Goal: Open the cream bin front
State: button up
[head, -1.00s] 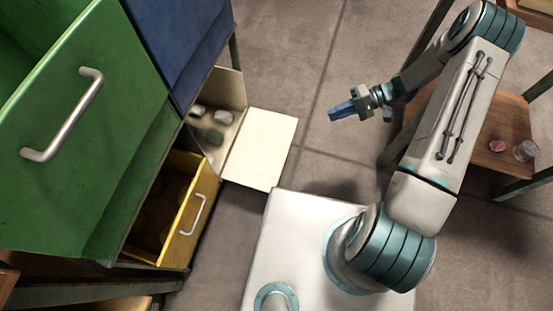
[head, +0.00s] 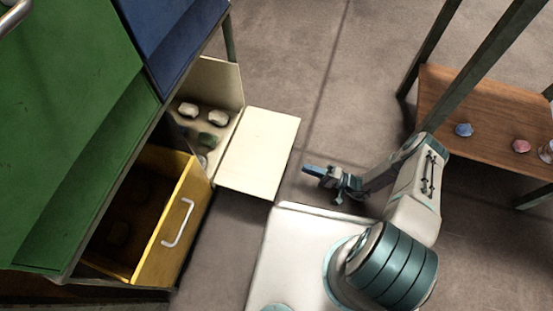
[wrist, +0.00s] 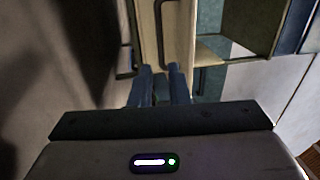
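The cream bin (head: 222,77) sits low in the rack with its inside showing. Its cream front panel (head: 258,152) stands out to the right of it, clear of the opening. No handle shows on the panel's face in the head view. My gripper (head: 308,170) is low, just right of the panel's right edge. In the wrist view its two blue fingers (wrist: 160,72) stand apart, pointing at a cream panel (wrist: 178,35) with a dark bar handle (wrist: 157,30). The handle lines up with the gap; I cannot tell whether the fingers touch it.
Several stones (head: 217,117) lie inside the cream bin. A yellow drawer (head: 172,222) stands open below-left, with green (head: 70,120) and blue (head: 172,35) fronts above. A wooden table (head: 480,110) stands right, holding small stones and a glass. Floor beyond the panel is clear.

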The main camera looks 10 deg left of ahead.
aim_at(277, 158)
jog(key=a+b, duration=0.1)
jog(key=a, duration=0.3)
jog(key=a+r+b, duration=0.1)
jog(key=a, duration=0.3)
jog(key=w+a+r+b, duration=0.1)
jog(key=a, duration=0.4)
jog(key=shift+r, duration=0.1)
grip_shut()
